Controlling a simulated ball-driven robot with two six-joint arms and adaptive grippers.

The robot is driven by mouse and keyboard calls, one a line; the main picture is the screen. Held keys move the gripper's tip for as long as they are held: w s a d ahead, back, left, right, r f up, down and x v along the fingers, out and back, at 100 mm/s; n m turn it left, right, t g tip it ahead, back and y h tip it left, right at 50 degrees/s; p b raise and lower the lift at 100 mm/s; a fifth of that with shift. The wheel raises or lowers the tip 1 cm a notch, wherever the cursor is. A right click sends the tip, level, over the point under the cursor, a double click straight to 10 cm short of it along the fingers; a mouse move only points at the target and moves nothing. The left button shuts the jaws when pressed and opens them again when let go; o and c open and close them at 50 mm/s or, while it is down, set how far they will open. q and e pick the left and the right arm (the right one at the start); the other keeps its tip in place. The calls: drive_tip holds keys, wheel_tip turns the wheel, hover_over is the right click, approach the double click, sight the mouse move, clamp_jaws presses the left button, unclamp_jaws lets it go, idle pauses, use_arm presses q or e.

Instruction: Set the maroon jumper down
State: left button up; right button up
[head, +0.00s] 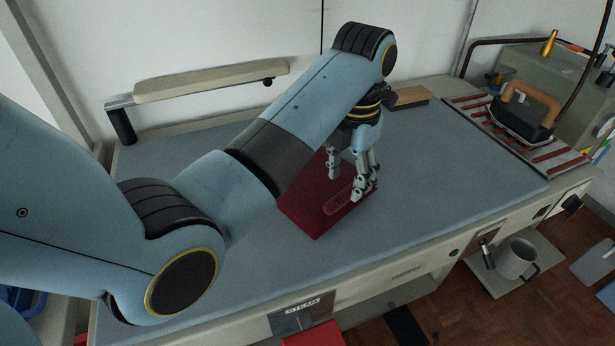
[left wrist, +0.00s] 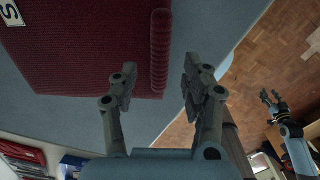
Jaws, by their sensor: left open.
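The maroon jumper (head: 308,208) lies as a flat, folded block on the blue padded board, near its front edge. A raised lighter red ridge (head: 343,203) runs along its top. In the left wrist view the jumper (left wrist: 85,45) shows a knit surface, with the ridge (left wrist: 160,50) along its right side. My left gripper (head: 350,183) is open, pointing down over the jumper's right part. Its fingers stand apart (left wrist: 155,88) with nothing clearly held; exact contact cannot be told. My right gripper (left wrist: 269,96) is small, over the floor at the right of the wrist view.
The blue board (head: 450,170) has free room right of the jumper. A wooden block (head: 410,97) lies at the back. An iron (head: 522,115) stands on a red-striped rest at the right. A padded arm (head: 210,80) is at the back left, a mug (head: 515,260) on a lower shelf.

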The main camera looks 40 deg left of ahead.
sight(348, 191)
use_arm(q)
wheel_tip(348, 191, down, 3)
drive_tip(key=shift+f, duration=0.2)
drive_tip(key=shift+d+r, duration=0.1)
clamp_jaws()
